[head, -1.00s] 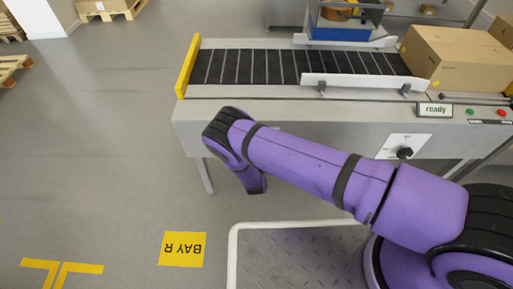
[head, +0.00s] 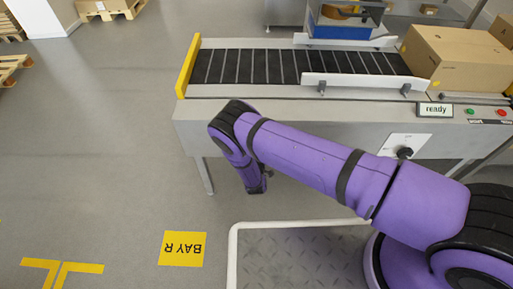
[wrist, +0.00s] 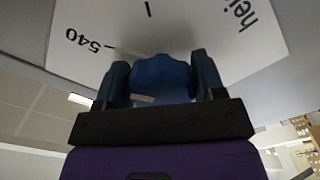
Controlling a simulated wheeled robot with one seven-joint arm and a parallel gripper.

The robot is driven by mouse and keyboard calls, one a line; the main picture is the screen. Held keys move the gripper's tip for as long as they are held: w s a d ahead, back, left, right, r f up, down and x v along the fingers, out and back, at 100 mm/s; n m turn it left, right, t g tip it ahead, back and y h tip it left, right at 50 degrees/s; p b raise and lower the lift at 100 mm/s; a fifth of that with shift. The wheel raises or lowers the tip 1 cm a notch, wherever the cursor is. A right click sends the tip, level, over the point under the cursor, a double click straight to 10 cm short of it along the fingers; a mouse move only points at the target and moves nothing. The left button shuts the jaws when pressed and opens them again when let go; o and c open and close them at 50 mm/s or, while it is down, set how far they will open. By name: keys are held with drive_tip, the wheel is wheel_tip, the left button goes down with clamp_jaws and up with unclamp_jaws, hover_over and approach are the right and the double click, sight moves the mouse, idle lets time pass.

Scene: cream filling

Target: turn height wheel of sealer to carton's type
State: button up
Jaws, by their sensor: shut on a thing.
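In the wrist view my gripper (wrist: 161,78) is shut on a dark blue wheel (wrist: 160,72), one finger on each side. Behind it is a white plate (wrist: 215,25) marked "540" on the left and "hei…" at upper right, cut off. A short scale mark stands above the wheel; any pointer on the wheel is not clear. In the head view my gripper is hidden. There a white plate (head: 420,140) with a black knob (head: 404,153) shows on the machine's front; I cannot tell if it is the gripped wheel. A brown carton (head: 455,60) stands at the belt's right.
The roller belt (head: 250,66) is empty, with a yellow end stop (head: 187,66) and a white guide rail (head: 360,84). A display (head: 436,110) reads "ready", beside green and red buttons. A "BAY R" floor sign (head: 182,249) lies on clear floor at lower left.

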drive_tip(key=o, duration=0.9)
drive_tip(key=shift+o, duration=0.2)
drive_tip(key=s, duration=1)
drive_tip(key=shift+s+a, duration=0.15)
drive_tip(key=shift+s, duration=0.25)
